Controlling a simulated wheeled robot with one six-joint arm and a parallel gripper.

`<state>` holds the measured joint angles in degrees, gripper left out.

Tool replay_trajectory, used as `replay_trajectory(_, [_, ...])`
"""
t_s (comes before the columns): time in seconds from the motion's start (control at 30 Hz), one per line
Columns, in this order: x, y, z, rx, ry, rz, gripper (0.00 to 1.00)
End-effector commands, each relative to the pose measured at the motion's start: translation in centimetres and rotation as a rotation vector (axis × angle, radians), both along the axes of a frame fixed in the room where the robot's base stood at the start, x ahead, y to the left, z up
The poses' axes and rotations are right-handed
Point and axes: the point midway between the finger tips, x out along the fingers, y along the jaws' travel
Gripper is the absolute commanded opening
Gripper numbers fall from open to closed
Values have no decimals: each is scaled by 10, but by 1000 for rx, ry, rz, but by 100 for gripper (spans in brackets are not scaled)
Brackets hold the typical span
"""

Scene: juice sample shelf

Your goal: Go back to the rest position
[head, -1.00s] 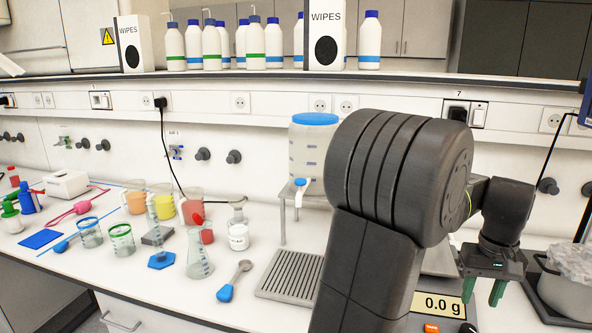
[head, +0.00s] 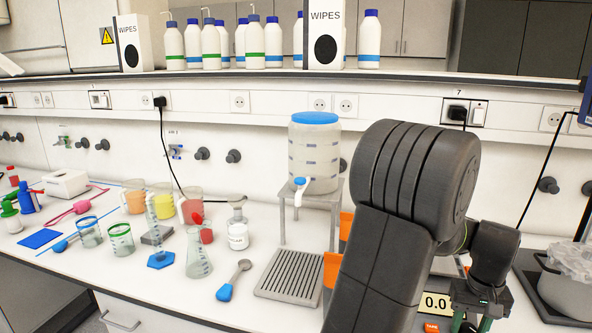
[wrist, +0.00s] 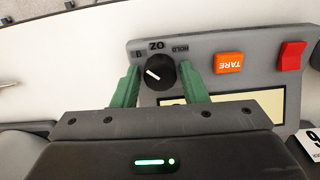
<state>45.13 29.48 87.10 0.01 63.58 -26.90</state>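My gripper (head: 472,323) is at the lower right of the head view, over the front of the scale. Its two green fingers are spread apart. In the wrist view my gripper (wrist: 160,84) is open, with the scale's black dial (wrist: 157,73) showing between the fingers and visible gaps on both sides. I cannot tell how far above the dial the fingertips are. Nothing is held. The scale (wrist: 215,86) has an orange TARE button (wrist: 229,62) and a red switch (wrist: 292,55). My arm hides most of the scale in the head view.
A dispenser tank (head: 314,155) stands on a metal stand behind a grey drain tray (head: 288,275). Orange parts (head: 331,268) show beside my arm. Beakers and a flask (head: 199,258) fill the left bench.

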Motion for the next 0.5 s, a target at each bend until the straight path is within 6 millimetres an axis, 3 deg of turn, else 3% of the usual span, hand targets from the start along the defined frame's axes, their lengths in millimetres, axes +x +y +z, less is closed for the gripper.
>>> replay_trajectory(0.5, [0, 0, 0, -3, -1, -425, 40])
